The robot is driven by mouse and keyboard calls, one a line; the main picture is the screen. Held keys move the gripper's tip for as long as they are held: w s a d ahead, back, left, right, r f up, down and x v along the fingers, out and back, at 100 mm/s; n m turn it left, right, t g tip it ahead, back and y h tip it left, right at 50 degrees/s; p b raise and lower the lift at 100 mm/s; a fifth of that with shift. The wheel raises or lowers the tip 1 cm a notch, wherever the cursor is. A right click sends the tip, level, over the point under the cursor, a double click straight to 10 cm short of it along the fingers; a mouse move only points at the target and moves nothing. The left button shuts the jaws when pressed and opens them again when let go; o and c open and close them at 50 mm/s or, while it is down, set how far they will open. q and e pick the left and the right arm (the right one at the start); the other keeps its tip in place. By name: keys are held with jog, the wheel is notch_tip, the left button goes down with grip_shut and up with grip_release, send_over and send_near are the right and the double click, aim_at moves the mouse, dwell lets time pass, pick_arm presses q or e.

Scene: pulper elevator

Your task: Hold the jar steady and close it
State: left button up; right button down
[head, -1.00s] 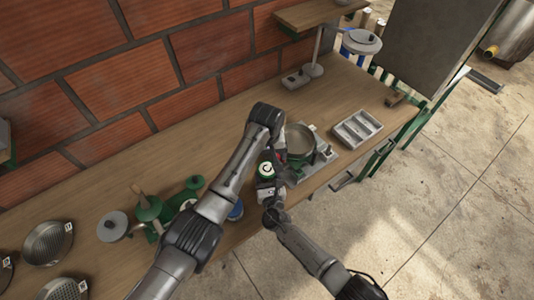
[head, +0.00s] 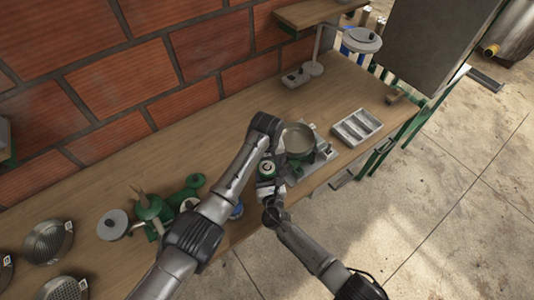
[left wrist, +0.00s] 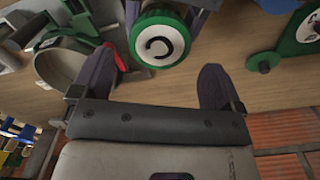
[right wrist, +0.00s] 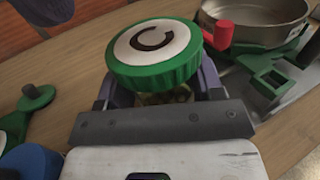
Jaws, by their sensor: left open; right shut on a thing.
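The jar (right wrist: 165,98) has a green ridged lid (right wrist: 155,55) with a white top and a dark curved arrow. My right gripper (right wrist: 160,95) is shut on the jar body just below the lid. The lid sits on top of the jar; whether it is fully tight cannot be told. The jar's lid also shows in the head view (head: 267,170).
A metal pan on a green device (head: 298,140) stands right of the jar, with a red knob (right wrist: 224,33) close to the lid. A grey divided tray (head: 357,129) lies further right. Green tools (head: 152,210) and sieves (head: 48,242) stand at left.

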aim_at(267, 167)
pick_arm(q)
jog(key=shift+f, duration=2)
jog(key=c, duration=0.9)
jog(key=m, duration=0.4)
jog(key=shift+m, duration=0.4)
jog(key=shift+c, duration=0.2)
jog(key=o, duration=1.1)
notch_tip(267, 167, up, 12)
